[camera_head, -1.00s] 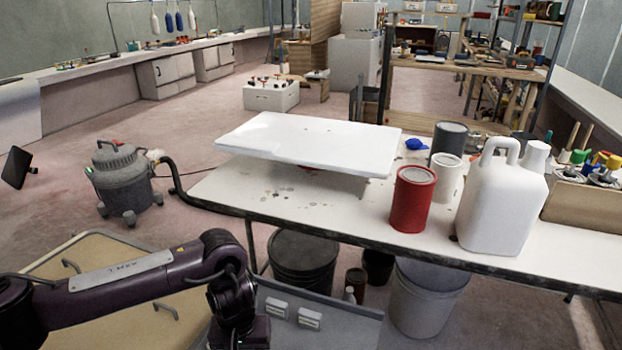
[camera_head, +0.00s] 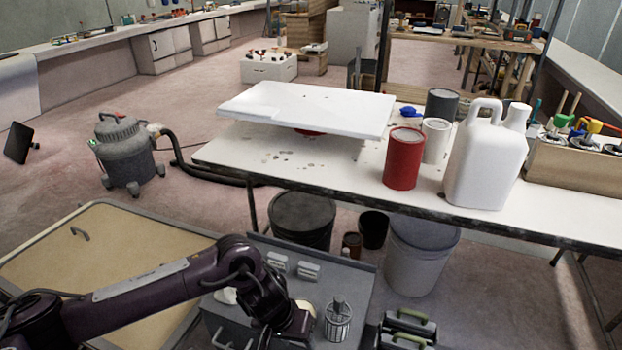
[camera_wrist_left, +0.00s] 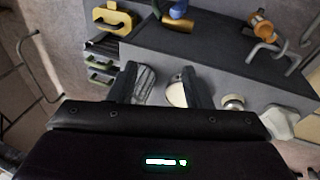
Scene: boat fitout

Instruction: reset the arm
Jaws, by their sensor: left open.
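My left arm (camera_head: 150,288) reaches in from the lower left of the head view. Its gripper (camera_head: 300,328) points down at the bottom middle, over or beside a grey cabinet top (camera_head: 340,285). In the left wrist view the two dark fingers (camera_wrist_left: 158,88) stand apart with nothing visibly held between them. Beyond them are a ribbed clear or metal container (camera_wrist_left: 144,82) and a round pale-topped item (camera_wrist_left: 176,95). In the head view a ribbed metal container (camera_head: 338,320) stands just right of the gripper. My right gripper is in neither view.
A white table (camera_head: 300,165) holds a white panel, a red can (camera_head: 404,160) and a white jug (camera_head: 487,160). Buckets (camera_head: 420,255) stand under it. A tan-topped unit (camera_head: 110,250) lies left of the cabinet. A vacuum (camera_head: 127,155) stands on open floor.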

